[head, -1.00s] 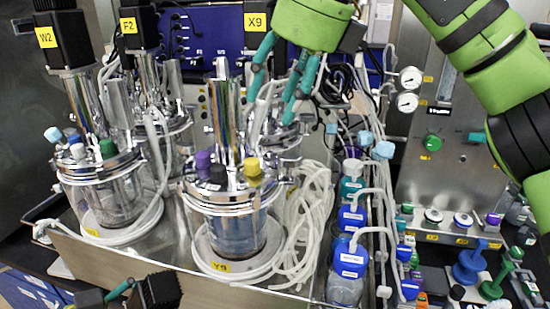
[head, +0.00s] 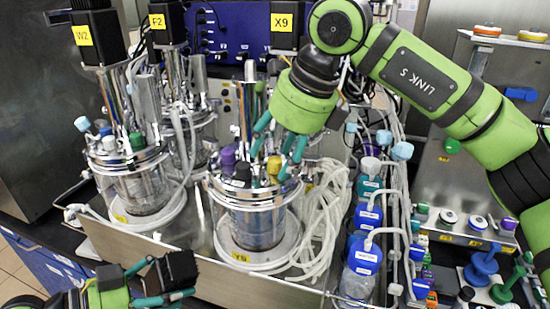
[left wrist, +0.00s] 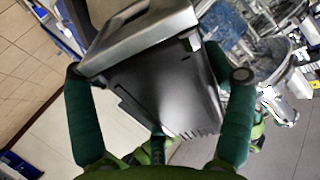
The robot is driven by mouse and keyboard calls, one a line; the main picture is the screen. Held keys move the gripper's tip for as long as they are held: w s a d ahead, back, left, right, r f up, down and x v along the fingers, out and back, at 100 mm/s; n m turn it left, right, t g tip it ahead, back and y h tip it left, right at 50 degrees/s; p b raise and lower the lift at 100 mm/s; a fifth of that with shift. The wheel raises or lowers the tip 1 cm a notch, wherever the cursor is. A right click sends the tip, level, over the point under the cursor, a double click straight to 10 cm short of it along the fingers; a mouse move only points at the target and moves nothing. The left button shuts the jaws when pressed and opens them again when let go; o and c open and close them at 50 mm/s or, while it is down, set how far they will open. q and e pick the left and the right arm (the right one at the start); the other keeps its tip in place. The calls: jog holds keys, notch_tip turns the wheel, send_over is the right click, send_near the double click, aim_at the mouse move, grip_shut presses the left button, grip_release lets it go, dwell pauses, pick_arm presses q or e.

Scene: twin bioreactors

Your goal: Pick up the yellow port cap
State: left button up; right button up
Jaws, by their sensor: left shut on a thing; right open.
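The yellow port cap (head: 274,166) stands on the lid of the front glass vessel (head: 258,195), to the right of a black cap and a purple cap (head: 228,157). My right gripper (head: 270,161) comes down from above with its teal fingers spread around the yellow cap. I cannot tell whether a finger touches it. My left gripper (head: 165,284) is low at the front left, well away from the cap. It is shut on a black box-like device (head: 182,268), which also fills the middle of the left wrist view (left wrist: 160,85).
Another vessel (head: 135,185) with coloured caps stands to the left, under the W2 motor block. Pale tubing (head: 325,215) is coiled at the right of the front vessel. Bottles with blue caps (head: 366,252) stand in a row further right.

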pick_arm(q)
jog(key=shift+s+d+r, duration=0.15)
jog(key=shift+s+r, duration=0.1)
jog(key=shift+r, duration=0.05)
pick_arm(e)
jog(key=shift+s+f, duration=0.25)
jog(key=shift+f, duration=0.25)
pick_arm(q)
jog(key=shift+w+f, duration=0.1)
jog(key=shift+w, duration=0.05)
pick_arm(e)
jog(key=shift+w+a+f, duration=0.1)
jog(key=shift+w, duration=0.1)
jog(key=shift+c, duration=1.3)
pick_arm(q)
jog(key=shift+w+a, duration=0.15)
jog(key=shift+a, duration=0.05)
pick_arm(e)
jog(key=shift+w, duration=0.15)
jog(key=c, duration=0.3)
pick_arm(q)
jog(key=shift+d, duration=0.1)
pick_arm(e)
jog(key=shift+c, duration=1)
